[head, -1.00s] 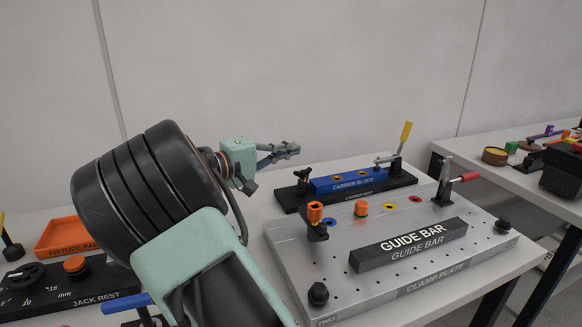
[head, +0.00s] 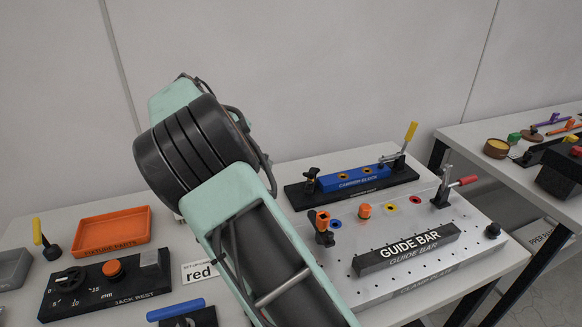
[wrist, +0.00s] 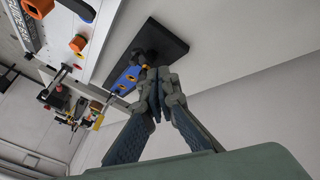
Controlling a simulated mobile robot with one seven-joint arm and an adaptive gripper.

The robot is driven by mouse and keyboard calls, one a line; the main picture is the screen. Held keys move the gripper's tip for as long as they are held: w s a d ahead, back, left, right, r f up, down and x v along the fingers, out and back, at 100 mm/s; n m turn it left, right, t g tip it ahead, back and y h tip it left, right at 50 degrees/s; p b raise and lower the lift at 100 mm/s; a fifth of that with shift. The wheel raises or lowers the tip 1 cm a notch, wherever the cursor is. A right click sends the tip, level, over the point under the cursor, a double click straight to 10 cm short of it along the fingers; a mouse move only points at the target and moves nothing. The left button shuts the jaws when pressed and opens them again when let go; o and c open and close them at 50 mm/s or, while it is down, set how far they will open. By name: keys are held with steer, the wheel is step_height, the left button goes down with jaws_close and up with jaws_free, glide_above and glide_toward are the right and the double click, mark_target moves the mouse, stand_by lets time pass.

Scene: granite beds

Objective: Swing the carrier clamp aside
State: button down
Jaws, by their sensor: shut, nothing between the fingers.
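The carrier clamp (head: 398,156) stands at the right end of the black carrier rest (head: 300,200), its yellow handle (head: 411,131) pointing up. The blue carrier block (head: 345,185) lies on the rest, and the clamp's arm reaches toward the block's right end. In the wrist view the yellow handle (wrist: 97,122) is beyond the block (wrist: 124,80). My gripper (wrist: 155,78) is shut and empty there, overlapping the block's near end in the picture; I cannot tell its distance. In the head view my arm hides the gripper.
The clamp plate (head: 355,290) lies in front, with a black guide bar (head: 405,250), a red-handled clamp (head: 445,188) and orange knobs. An orange parts tray (head: 112,232) and a jack rest (head: 105,285) are at left. A second table (head: 480,160) stands at right.

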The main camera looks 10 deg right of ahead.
mark_target(311, 187)
steer(key=x, duration=1)
steer(key=shift+s+d+r, duration=0.25)
steer(key=shift+s+d, duration=0.1)
steer(key=shift+d, duration=0.3)
steer(key=shift+s+d+r, duration=0.1)
steer(key=shift+s+d, duration=0.1)
steer(key=shift+d, duration=0.3)
steer(key=shift+s+d+f, duration=0.1)
steer(key=shift+s+d, duration=0.15)
steer(key=shift+d, duration=0.4)
steer(key=shift+s+d+f+n+t+y+b, duration=0.1)
steer(key=shift+s+d+n+t+y+b, duration=0.25)
steer(key=shift+n+t+b, duration=0.45)
steer(key=shift+s+d+f+n+b, duration=0.1)
steer(key=shift+s+d+n+b, duration=0.25)
steer(key=shift+n+b, duration=0.7)
steer(key=shift+s+d+n+t+y+b, duration=0.25)
steer(key=shift+d+n+t+y+b, duration=0.3)
steer(key=shift+n+b, duration=0.25)
steer(key=shift+d, duration=0.15)
